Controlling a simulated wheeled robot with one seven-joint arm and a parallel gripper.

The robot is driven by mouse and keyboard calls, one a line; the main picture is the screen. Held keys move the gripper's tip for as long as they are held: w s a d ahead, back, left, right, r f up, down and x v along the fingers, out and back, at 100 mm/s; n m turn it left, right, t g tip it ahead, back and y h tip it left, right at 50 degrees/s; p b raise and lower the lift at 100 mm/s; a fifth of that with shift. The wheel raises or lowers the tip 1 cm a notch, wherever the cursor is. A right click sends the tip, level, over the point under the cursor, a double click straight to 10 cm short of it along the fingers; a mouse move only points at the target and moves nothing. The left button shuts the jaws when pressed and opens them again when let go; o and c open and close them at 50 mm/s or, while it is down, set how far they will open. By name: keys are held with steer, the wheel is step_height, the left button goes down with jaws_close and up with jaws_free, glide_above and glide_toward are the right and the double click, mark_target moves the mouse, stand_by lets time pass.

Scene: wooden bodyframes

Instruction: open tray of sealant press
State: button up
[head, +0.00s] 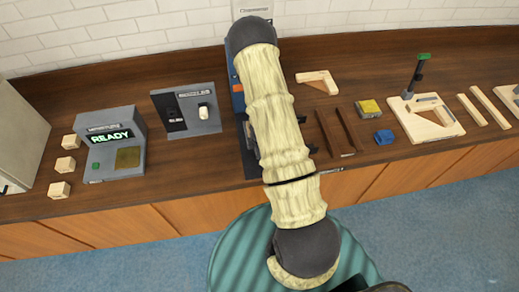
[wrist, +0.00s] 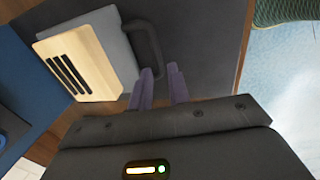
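The sealant press shows in the head view as a blue machine (head: 236,92), mostly hidden behind my arm. In the wrist view a grey tray (wrist: 105,25) carries a pale wooden block (wrist: 77,62) with dark slots. A dark curved handle (wrist: 154,38) stands at the tray's edge. My gripper (wrist: 161,72) has two purple fingers with a visible gap between them. My gripper is hidden behind my arm in the head view.
A console reading READY (head: 112,150) and a grey switch panel (head: 187,108) stand left of the press. Small wooden blocks (head: 65,166) lie at far left. Dark strips (head: 335,132), a blue part (head: 384,137) and a wooden fixture (head: 428,120) lie right. A teal round surface (head: 225,250) is in front.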

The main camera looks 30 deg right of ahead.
steer(key=shift+w+f, duration=0.1)
steer(key=shift+f, duration=0.4)
jaws_close()
